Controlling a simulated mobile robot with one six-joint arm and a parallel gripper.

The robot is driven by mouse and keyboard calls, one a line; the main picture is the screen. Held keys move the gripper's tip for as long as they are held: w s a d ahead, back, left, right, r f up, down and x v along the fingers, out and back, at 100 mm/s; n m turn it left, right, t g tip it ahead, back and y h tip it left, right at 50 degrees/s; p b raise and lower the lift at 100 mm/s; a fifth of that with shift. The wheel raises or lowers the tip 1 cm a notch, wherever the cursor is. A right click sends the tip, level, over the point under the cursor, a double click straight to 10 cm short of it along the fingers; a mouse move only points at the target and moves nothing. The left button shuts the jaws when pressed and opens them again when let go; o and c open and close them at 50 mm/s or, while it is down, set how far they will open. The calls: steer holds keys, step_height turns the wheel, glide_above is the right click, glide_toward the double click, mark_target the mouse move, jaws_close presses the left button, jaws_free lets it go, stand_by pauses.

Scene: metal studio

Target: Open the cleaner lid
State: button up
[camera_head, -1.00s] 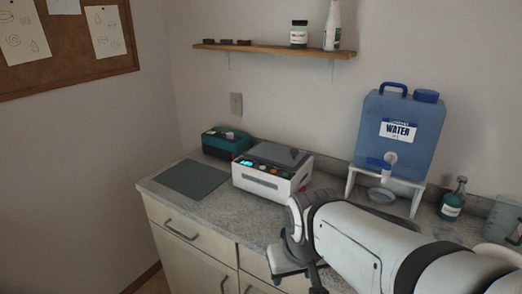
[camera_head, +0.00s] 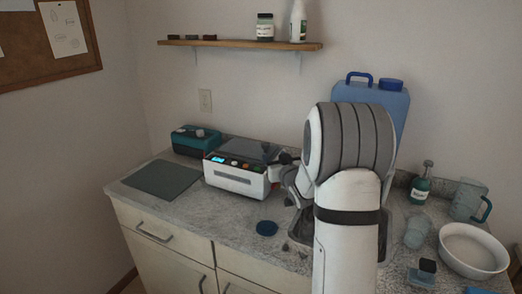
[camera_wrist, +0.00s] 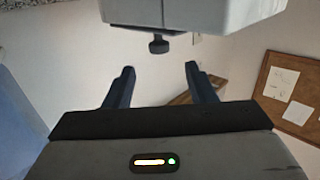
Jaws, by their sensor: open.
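The cleaner (camera_head: 235,180) is a white box with a dark grey lid (camera_head: 250,152) and a lit display with buttons on its front. It stands on the counter, and the lid looks shut. My gripper (camera_head: 284,160) is at the cleaner's right side, partly hidden by my arm. In the wrist view my gripper (camera_wrist: 161,74) is open and empty, its two dark fingers spread. A light body, apparently the cleaner (camera_wrist: 190,14), fills the top, with a dark knob (camera_wrist: 158,43) sticking out just beyond the fingertips, between them.
A teal box (camera_head: 196,140) and a dark mat (camera_head: 161,179) lie left of the cleaner. A blue cap (camera_head: 267,228) lies in front. The water container (camera_head: 375,90) is partly behind my arm. A white bowl (camera_head: 472,250), pitcher (camera_head: 467,200) and bottle (camera_head: 421,185) stand right.

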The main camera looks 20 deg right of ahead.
mark_target(267, 146)
steer(key=shift+w+d+t, duration=0.2)
steer(key=shift+w+t, duration=0.1)
steer(key=shift+w, duration=0.15)
steer(key=w+p, duration=0.1)
steer(key=w, duration=0.6)
steer(key=shift+w+p, duration=0.2)
steer(key=shift+p, duration=0.2)
steer(key=shift+c, duration=0.5)
jaws_close()
